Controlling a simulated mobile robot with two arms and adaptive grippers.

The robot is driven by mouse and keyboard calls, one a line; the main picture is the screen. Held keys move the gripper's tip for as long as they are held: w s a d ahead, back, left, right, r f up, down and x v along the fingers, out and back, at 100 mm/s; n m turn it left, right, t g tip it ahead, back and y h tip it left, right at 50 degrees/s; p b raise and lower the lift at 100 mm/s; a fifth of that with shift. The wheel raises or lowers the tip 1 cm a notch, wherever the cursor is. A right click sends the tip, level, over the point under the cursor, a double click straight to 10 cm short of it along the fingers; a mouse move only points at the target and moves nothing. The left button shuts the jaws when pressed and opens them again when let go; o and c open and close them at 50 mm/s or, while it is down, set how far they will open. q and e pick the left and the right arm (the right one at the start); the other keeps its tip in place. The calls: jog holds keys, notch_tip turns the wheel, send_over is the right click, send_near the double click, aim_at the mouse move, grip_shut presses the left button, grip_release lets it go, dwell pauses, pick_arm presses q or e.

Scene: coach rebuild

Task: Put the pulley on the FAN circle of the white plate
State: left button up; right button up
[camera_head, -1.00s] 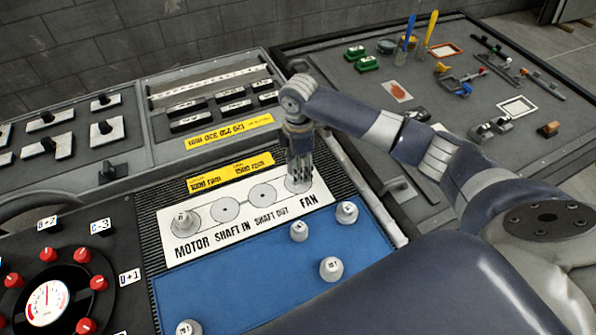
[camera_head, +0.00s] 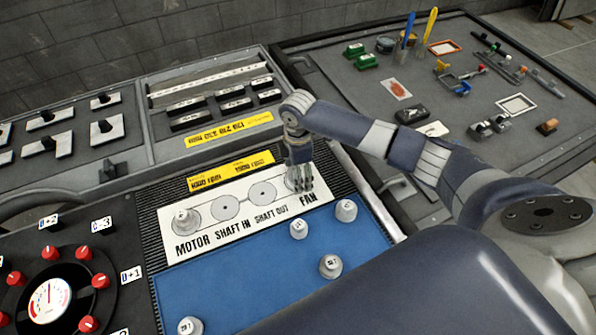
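The white plate (camera_head: 283,220) carries a row of circles labelled MOTOR, SHAFT IN, SHAFT OUT and FAN. A grey pulley (camera_head: 186,221) stands on the MOTOR circle. The SHAFT IN circle (camera_head: 225,208) and SHAFT OUT circle (camera_head: 262,193) are bare. My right gripper (camera_head: 300,186) points down over the FAN circle and covers most of it. Its fingers are close to the plate. I cannot tell whether a pulley is between them, as the fingers and any grey pulley blend together. My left gripper is out of view.
Loose pulleys stand on the blue mat (camera_head: 235,283): one at right (camera_head: 346,210), one near the plate (camera_head: 299,228), one in the middle (camera_head: 330,266), one in front (camera_head: 188,326). A black dial panel (camera_head: 108,250) lies left. Tools lie on the back right panel (camera_head: 440,120).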

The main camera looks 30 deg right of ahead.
jog(key=shift+r, duration=0.1)
notch_tip(320, 180, up, 12)
jog(key=b, duration=0.1)
jog(key=shift+b, duration=0.35)
dwell(0.5)
